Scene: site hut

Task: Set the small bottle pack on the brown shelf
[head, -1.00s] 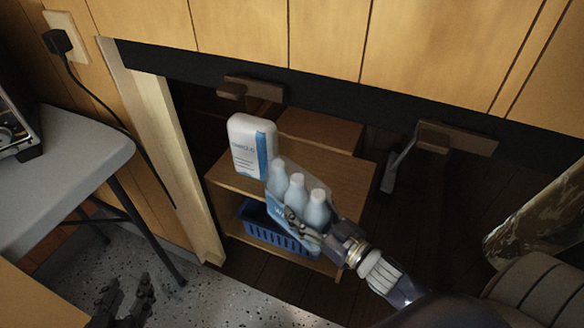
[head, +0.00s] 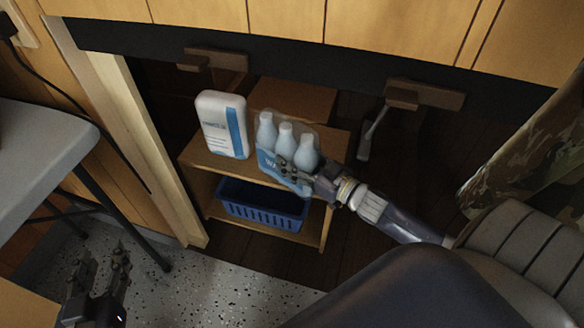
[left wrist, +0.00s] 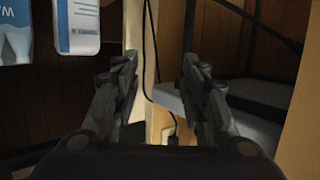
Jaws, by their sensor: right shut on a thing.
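The small bottle pack (head: 285,150) holds pale bottles in a clear and blue wrap. My right gripper (head: 306,176) is shut on its lower right side. In the head view the pack overlaps the brown shelf (head: 208,158), to the right of a white and blue container; I cannot tell whether it touches the board. Part of the pack shows at the upper left of the left wrist view (left wrist: 16,34). My left gripper (head: 100,264) is open and empty at the lower left; its two fingers stand apart in the left wrist view (left wrist: 160,75).
The white and blue container (head: 221,125) stands on the shelf's left part. A blue basket (head: 262,204) sits on the lower level. A brown box (head: 290,103) is behind the pack. A dark beam (head: 300,60) runs above, and a grey table (head: 40,145) is at left.

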